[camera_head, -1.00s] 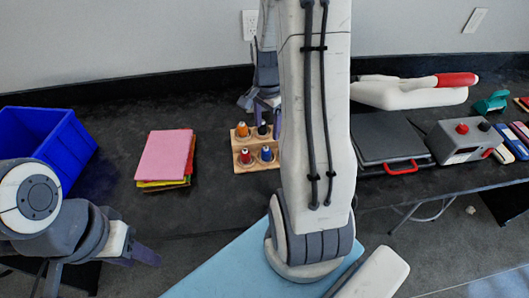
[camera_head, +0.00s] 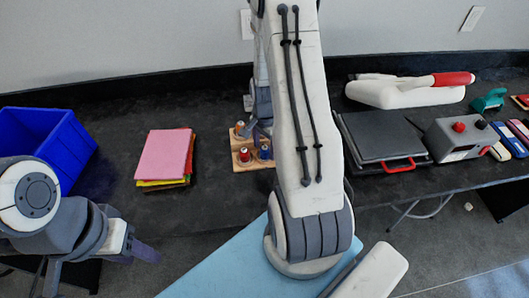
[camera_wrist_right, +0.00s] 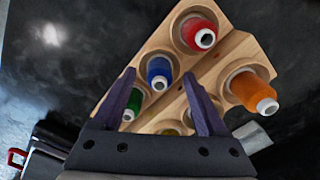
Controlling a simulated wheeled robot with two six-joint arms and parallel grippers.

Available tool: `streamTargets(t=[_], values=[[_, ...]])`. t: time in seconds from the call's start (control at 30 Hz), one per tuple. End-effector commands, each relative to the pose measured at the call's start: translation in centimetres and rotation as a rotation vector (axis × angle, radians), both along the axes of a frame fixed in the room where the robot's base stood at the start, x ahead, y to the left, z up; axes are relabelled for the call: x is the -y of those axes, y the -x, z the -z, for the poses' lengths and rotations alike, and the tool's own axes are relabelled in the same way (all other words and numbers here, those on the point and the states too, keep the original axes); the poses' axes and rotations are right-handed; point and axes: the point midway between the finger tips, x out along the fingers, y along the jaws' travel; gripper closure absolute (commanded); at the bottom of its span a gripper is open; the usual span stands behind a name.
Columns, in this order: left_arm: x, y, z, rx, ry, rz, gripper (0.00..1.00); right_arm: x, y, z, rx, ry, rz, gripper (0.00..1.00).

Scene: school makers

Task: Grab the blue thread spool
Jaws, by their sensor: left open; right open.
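The blue thread spool (camera_head: 265,152) stands in a wooden spool rack (camera_head: 236,161) on the dark table. In the right wrist view the blue spool (camera_wrist_right: 159,70) sits in its hole, between the fingertips of my right gripper (camera_wrist_right: 159,79) as seen from there. That gripper is open and holds nothing; I cannot tell the height left above the spool. In the head view my right gripper (camera_head: 257,131) is over the rack and partly hidden by its arm. My left gripper (camera_head: 145,253) is open and empty at the lower left, away from the rack.
Red (camera_wrist_right: 200,34), orange (camera_wrist_right: 252,90) and green (camera_wrist_right: 135,102) spools stand close around the blue one. A blue bin (camera_head: 45,140) and a stack of coloured sheets (camera_head: 163,156) are to the left. A black flat device (camera_head: 383,137) and a grey control box (camera_head: 459,137) are to the right.

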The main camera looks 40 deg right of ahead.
Motion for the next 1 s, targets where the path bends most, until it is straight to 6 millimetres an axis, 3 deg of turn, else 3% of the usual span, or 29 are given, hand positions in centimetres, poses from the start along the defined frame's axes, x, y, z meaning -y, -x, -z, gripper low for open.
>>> streamTargets(t=[0.03,0.07,0.23,0.27,0.67,0.93,1.0], values=[[0.0,0.0,0.0,0.000,0.000,0.000,0.54,0.0,0.0,0.0,0.000,0.000,0.000,0.24],[0.0,0.0,0.0,0.000,0.000,0.000,0.54,0.0,0.0,0.0,0.000,0.000,0.000,0.32],[0.0,0.0,0.0,0.000,0.000,0.000,0.54,0.0,0.0,0.0,0.000,0.000,0.000,0.97],[0.0,0.0,0.0,0.000,0.000,0.000,0.54,0.0,0.0,0.0,0.000,0.000,0.000,1.00],[0.0,0.0,0.1,0.000,0.000,0.000,0.54,0.0,0.0,-0.6,0.000,0.000,0.000,1.00],[0.0,0.0,0.6,0.000,0.000,0.000,0.54,0.1,-0.1,-4.5,0.006,0.004,0.000,1.00],[0.0,0.0,0.9,0.000,0.000,0.000,0.54,-0.8,1.5,-5.1,0.002,0.001,0.000,1.00]])
